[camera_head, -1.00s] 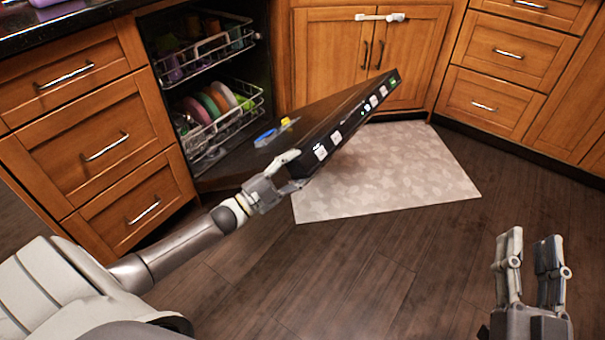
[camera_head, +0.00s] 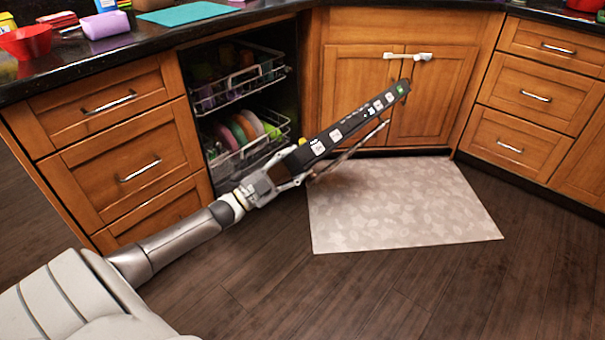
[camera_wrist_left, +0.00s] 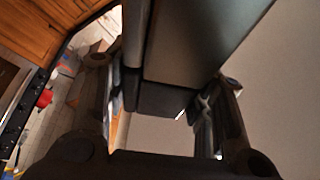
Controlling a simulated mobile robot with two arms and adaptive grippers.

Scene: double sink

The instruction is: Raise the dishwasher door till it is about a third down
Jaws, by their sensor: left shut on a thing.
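The dishwasher door (camera_head: 355,122) is part-way open, and its dark top edge with buttons and a green light faces me in the head view. Its inner face is nearly edge-on and mostly hidden. My left gripper (camera_head: 290,178) is shut on the door's near left corner. In the left wrist view the dark door panel (camera_wrist_left: 160,98) lies between the two fingers. Behind the door, the dishwasher (camera_head: 245,95) shows its upper and lower racks. My right gripper is out of view.
Plates (camera_head: 240,130) stand in the lower rack (camera_head: 255,155). Wooden drawers (camera_head: 135,170) lie left of the dishwasher. A cabinet with a white latch (camera_head: 408,57) on its handles stands behind the door. A pale mat (camera_head: 400,205) lies on the open dark floor.

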